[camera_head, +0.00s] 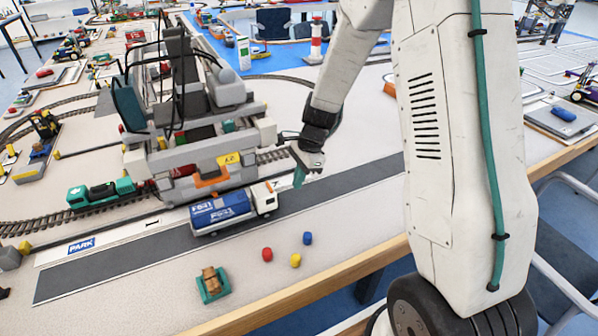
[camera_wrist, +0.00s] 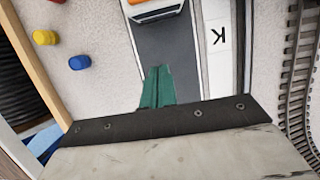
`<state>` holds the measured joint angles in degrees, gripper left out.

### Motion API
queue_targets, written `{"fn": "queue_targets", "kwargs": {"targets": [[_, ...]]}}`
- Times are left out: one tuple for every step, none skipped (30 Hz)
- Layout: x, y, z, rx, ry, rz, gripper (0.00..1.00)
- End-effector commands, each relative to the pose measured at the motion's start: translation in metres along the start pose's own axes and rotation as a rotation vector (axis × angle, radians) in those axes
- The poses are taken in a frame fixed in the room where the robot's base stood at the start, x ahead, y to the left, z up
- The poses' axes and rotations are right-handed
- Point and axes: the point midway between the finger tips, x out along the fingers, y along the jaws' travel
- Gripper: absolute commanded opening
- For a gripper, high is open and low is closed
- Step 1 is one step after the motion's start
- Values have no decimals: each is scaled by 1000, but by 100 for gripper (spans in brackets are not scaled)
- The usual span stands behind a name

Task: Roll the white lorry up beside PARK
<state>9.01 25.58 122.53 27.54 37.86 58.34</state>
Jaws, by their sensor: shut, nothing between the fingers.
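The white lorry (camera_head: 235,211) has a white cab and a blue tank marked FS41. It stands upright on the dark grey road strip (camera_head: 120,268), with its cab toward the right. The blue-and-white PARK sign (camera_head: 81,245) lies beside the strip, to the left of the lorry. My gripper (camera_head: 299,177) is shut and empty, just right of the cab, with a gap between them. In the wrist view, my green fingertips (camera_wrist: 157,84) are together over the strip, and part of the lorry (camera_wrist: 155,12) shows at the top edge.
Red (camera_head: 267,254), blue (camera_head: 307,238) and yellow (camera_head: 295,260) pegs lie in front of the strip. A brown figure on a teal base (camera_head: 212,284) stands farther left. A gantry crane (camera_head: 190,185) stands behind the lorry. The strip left of the lorry is clear.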

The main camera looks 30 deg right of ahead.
Motion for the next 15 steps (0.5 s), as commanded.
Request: {"fn": "queue_targets", "kwargs": {"targets": [[13,1,0,1,-1,5,0],[20,1,0,0,-1,6,0],[28,1,1,-1,0,5,0],[35,1,1,0,-1,6,0],[41,1,0,0,0,5,0],[48,1,0,0,-1,5,0],[54,1,0,0,0,5,0],[53,0,8,-5,1,1,0],[54,0,15,-7,1,0,0],[55,0,19,-6,0,1,0],[56,1,23,-5,0,1,0],[58,1,27,-4,0,1,0],[58,1,30,-4,0,1,0],[59,1,32,-4,0,1,0],[60,1,35,-4,0,1,0]]}}
